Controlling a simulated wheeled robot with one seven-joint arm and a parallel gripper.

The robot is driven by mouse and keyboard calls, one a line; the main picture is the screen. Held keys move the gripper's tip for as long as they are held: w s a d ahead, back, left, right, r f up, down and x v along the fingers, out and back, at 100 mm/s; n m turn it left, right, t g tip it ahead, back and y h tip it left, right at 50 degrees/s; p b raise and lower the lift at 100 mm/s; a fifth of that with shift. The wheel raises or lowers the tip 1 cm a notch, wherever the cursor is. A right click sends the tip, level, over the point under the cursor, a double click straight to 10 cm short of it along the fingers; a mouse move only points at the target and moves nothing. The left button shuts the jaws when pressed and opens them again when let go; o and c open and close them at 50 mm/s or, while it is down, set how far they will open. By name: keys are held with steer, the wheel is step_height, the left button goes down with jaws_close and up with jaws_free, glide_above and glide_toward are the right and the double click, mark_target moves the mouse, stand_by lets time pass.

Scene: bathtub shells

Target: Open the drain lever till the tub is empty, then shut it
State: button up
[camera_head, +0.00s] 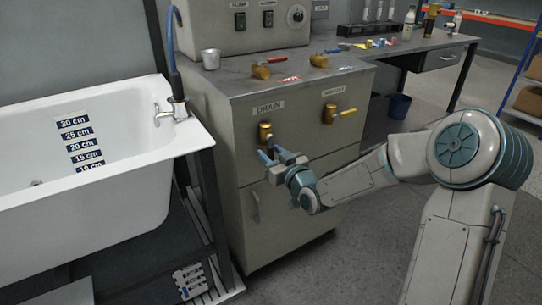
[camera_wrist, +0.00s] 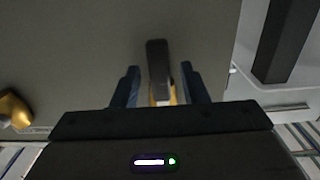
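The drain valve is a brass body (camera_head: 265,133) under the DRAIN label (camera_head: 268,107) on the cabinet front. Its dark lever (camera_wrist: 157,62) stands between my two blue fingers in the wrist view, with gaps on both sides. My gripper (camera_head: 271,154) is open around the lever in the wrist view (camera_wrist: 160,88) and does not visibly grip it. The fingers hide the lever in the head view. The white tub (camera_head: 120,185) is at the left, with a depth scale (camera_head: 80,140) on its inner wall. The near rim hides the tub's lower part; I cannot tell the water level.
More valves (camera_head: 261,71) and a cup (camera_head: 210,59) are on the counter. The tub's dark frame (camera_head: 213,210) stands left of the cabinet.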

steer(key=shift+w+a, duration=0.2)
steer(key=shift+w, duration=0.1)
jaws_close()
